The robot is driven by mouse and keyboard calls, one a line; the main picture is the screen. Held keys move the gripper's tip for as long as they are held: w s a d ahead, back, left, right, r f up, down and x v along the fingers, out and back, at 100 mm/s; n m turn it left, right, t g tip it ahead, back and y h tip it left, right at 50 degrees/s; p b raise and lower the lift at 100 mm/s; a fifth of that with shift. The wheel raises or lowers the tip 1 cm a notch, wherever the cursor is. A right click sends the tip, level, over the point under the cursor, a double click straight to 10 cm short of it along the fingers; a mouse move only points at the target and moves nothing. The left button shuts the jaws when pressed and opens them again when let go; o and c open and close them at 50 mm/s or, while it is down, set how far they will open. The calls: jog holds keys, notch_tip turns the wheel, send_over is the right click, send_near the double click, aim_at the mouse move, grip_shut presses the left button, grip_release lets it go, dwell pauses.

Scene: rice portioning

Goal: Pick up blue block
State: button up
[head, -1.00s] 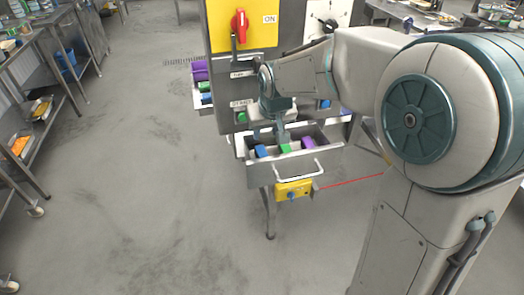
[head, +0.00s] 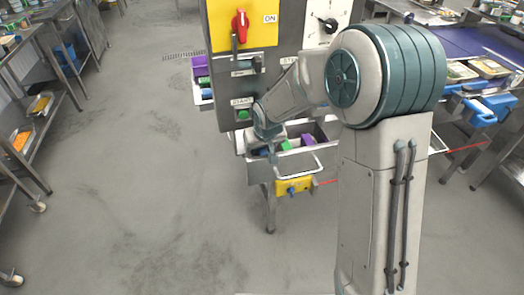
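The open drawer (head: 263,176) sticks out from the front of the grey panel stand. In it lie a blue block (head: 260,152) at the left, a green block (head: 287,145) in the middle and a purple block (head: 308,140) at the right. My gripper (head: 273,157) points down into the left part of the drawer, close beside the blue block. The gripper and wrist partly cover the blue block. The fingers are too small and hidden to tell whether they are open or touch it.
The drawer's white handle (head: 298,168) is in front, above a yellow box (head: 293,187) with a blue knob. The control panel (head: 240,75) rises behind the drawer. A side bin (head: 203,103) holds more coloured blocks. Floor at left is clear.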

jog(key=c, duration=0.8)
jog(key=shift+o, duration=0.2)
